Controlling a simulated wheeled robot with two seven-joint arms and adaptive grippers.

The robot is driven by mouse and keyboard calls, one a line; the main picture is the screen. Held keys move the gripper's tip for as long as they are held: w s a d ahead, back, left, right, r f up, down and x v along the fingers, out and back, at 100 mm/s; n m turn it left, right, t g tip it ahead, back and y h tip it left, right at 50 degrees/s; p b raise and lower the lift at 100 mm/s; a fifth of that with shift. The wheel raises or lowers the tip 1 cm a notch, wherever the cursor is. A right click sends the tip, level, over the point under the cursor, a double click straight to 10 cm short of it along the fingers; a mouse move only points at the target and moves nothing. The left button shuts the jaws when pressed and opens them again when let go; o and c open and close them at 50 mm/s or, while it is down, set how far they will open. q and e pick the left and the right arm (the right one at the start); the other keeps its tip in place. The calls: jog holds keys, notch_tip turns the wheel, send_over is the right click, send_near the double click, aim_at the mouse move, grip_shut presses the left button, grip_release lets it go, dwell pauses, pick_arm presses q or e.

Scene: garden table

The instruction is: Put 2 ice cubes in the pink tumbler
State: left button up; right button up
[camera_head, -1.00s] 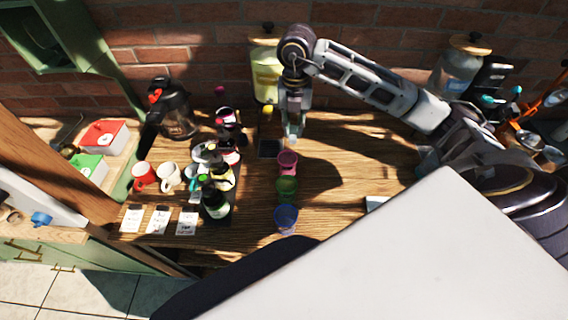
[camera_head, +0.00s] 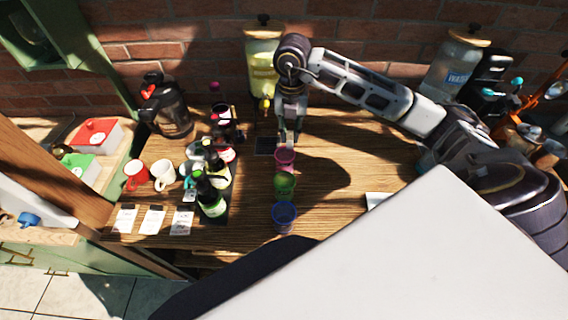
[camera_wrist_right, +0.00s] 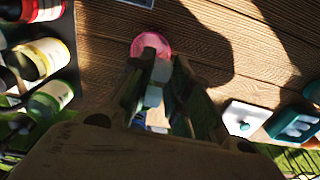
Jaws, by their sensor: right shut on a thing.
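The pink tumbler (camera_head: 285,159) stands at the back of a front-to-back line of tumblers. It also shows in the right wrist view (camera_wrist_right: 139,46), partly hidden by the fingertips. My right gripper (camera_head: 289,136) points down just behind and above it. In the right wrist view my right gripper (camera_wrist_right: 157,60) is shut on a small pale, translucent ice cube (camera_wrist_right: 161,71). Another pale block (camera_wrist_right: 153,97) shows between the fingers; I cannot tell what it is. The inside of the tumbler cannot be made out. My left gripper is not in view.
A green tumbler (camera_head: 284,185) and a blue tumbler (camera_head: 284,216) stand in front of the pink one. Bottles (camera_head: 209,196) and mugs (camera_head: 164,175) crowd the left. A yellow drink dispenser (camera_head: 263,65) stands behind. The wood right of the tumblers is mostly clear.

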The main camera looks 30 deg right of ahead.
jog(key=shift+f+b, duration=0.35)
jog(key=shift+f, duration=0.5)
jog(key=o, duration=0.7)
jog(key=shift+o, duration=0.2)
notch_tip(320, 180, up, 12)
dwell(0.7)
dwell(0.8)
